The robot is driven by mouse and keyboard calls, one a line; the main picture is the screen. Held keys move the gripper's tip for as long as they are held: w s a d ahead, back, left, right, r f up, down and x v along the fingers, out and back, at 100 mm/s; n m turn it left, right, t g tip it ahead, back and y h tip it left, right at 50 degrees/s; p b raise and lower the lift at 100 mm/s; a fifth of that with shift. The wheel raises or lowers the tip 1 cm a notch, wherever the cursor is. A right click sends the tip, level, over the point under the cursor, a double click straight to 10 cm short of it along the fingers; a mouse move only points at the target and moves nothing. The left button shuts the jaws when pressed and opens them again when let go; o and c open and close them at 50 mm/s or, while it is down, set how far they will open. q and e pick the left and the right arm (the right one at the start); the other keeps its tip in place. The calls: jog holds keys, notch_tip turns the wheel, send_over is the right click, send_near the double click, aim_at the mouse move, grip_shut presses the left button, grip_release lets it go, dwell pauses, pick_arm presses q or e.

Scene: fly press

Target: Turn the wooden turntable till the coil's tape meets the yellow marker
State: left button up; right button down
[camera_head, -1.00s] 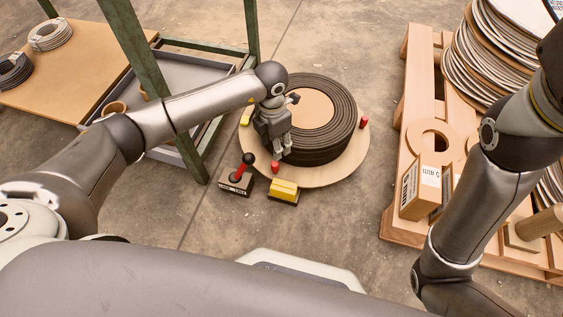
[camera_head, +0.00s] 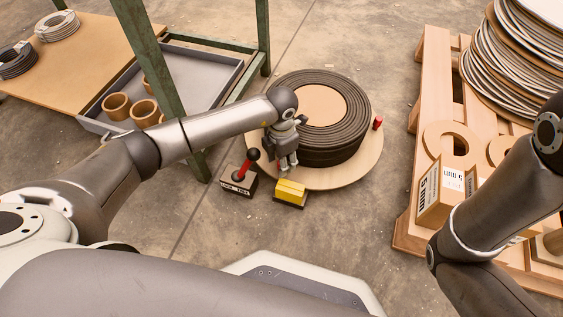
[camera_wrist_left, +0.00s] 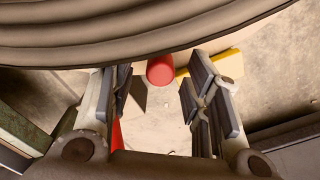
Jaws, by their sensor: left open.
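The wooden turntable (camera_head: 352,176) is a round pale disc on the floor. The dark ribbed coil (camera_head: 345,155) lies on it, and its edge spans the top of the left wrist view (camera_wrist_left: 130,45). The yellow marker (camera_head: 291,190) is a block at the disc's near edge; part shows in the wrist view (camera_wrist_left: 220,65). One red peg (camera_head: 378,122) stands at the disc's right edge. My left gripper (camera_head: 287,166) is open at the disc's near-left edge, with a red peg (camera_wrist_left: 160,70) ahead between its fingers. I cannot make out the tape. My right gripper is out of view.
A box with a red-handled lever (camera_head: 242,174) stands left of the yellow marker. A green-legged frame with a grey tray (camera_head: 212,70) is at the left. A wooden pallet (camera_head: 408,225) with discs and boxes is at the right. Floor between turntable and pallet is clear.

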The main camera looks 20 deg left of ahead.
pick_arm(q)
grip_shut()
dwell(0.3)
